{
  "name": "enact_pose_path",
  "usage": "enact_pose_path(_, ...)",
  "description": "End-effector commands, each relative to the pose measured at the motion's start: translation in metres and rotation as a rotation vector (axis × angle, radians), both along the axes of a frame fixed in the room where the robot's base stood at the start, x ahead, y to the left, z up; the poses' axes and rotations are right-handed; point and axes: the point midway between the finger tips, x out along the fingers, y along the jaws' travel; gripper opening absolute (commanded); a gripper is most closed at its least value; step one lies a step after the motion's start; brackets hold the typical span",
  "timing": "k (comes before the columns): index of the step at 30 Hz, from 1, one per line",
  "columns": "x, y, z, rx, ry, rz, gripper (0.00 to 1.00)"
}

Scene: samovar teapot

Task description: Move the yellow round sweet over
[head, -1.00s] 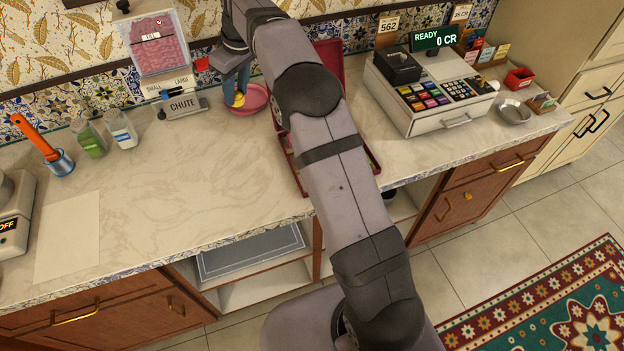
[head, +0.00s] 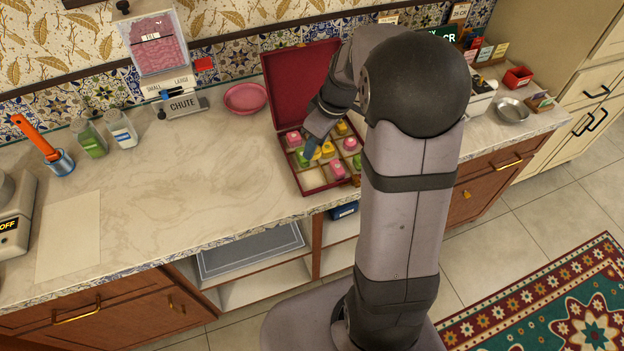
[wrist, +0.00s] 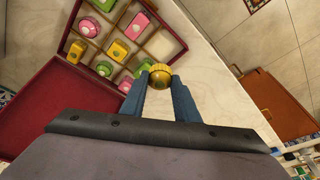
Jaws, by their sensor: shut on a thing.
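The yellow round sweet (wrist: 160,76) is between the tips of my gripper (wrist: 160,82), which is shut on it. In the head view my gripper (head: 308,148) is over the left part of the open dark red box (head: 312,180), and the held sweet is hard to pick out there. The box's compartments hold pink, green and yellow sweets of round and square shapes. In the wrist view the box (wrist: 182,47) lies up and left of the held sweet, with a green sweet (wrist: 143,67) close beside it. Some compartments (wrist: 160,43) look empty. I cannot tell the sweet's height above the box.
The pink dish (head: 245,98) stands empty left of the raised lid (head: 298,82). A chute dispenser (head: 180,105), two jars (head: 120,130) and a scale (head: 12,215) are further left. A cash register, partly hidden by my arm, and a metal bowl (head: 513,111) are right. The left-middle counter is clear.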

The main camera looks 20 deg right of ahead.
Motion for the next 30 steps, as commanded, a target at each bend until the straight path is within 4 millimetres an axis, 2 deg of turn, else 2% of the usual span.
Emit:
enact_pose_path(3, -0.007, 0.004, -0.009, 0.001, -0.001, 0.115, 0.07)
enact_pose_path(10, 0.0, 0.003, -0.009, 0.0, -0.001, 0.314, 0.07)
enact_pose_path(20, 0.0, 0.003, -0.01, 0.0, 0.001, 0.394, 0.07)
enact_pose_path(23, 0.0, 0.003, -0.018, 0.003, 0.003, 0.392, 0.07)
enact_pose_path(30, -0.001, 0.003, -0.053, 0.002, 0.003, 0.391, 0.07)
